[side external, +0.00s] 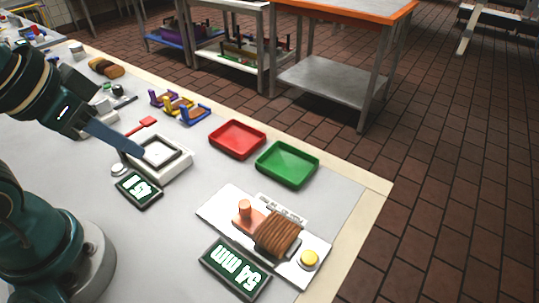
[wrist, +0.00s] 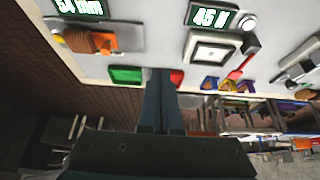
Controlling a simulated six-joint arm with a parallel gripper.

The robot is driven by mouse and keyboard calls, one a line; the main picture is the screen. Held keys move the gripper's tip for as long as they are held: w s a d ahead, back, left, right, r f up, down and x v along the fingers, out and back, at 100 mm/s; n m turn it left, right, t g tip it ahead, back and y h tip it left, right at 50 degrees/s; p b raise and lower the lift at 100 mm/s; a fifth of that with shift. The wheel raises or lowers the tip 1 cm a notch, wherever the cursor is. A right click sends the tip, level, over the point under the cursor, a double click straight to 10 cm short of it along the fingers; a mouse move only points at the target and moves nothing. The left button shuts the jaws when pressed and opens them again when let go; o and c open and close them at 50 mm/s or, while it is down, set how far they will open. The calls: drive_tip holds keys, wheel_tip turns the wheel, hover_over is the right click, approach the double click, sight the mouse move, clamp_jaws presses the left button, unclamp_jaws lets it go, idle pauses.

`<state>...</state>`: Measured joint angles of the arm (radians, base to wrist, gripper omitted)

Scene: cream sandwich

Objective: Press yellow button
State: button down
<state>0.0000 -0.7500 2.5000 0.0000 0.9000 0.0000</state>
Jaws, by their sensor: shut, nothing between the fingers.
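The yellow button (side external: 309,258) is a small round cap on the right end of a white board (side external: 215,207), beside a brown ribbed block (side external: 278,233) and an orange peg (side external: 243,211). In the wrist view the button (wrist: 57,38) shows small at the upper left, near the block (wrist: 82,41). My gripper (side external: 140,153) is shut and empty. It is at the left in the side view, near the square white device, well away from the button. Its fingers (wrist: 161,72) also show in the wrist view, with their tips over the gap between the red and green trays.
A display reading 54 mm (side external: 235,269) lies in front of the board. A red tray (side external: 237,139) and a green tray (side external: 287,164) lie behind it. The square white device (side external: 168,172) has its own display (side external: 138,189). A red spatula (side external: 147,122) and coloured holders (side external: 180,106) are farther back.

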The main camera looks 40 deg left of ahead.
idle(0.4)
drive_tip(key=w+d+r+n+h, duration=0.3)
drive_tip(key=d+r+h, duration=0.1)
drive_tip(key=d, duration=0.3)
drive_tip(key=n+g+h, duration=0.5)
drive_tip(key=n, duration=0.2)
hover_over(309, 259)
drive_tip(key=a, duration=0.1)
wheel_tip(309, 259, down, 8)
drive_tip(key=r, duration=0.1)
drive_tip(key=shift+w+a+f, duration=0.2)
drive_tip(key=shift+f, duration=0.05)
drive_tip(key=shift+f, duration=4.4)
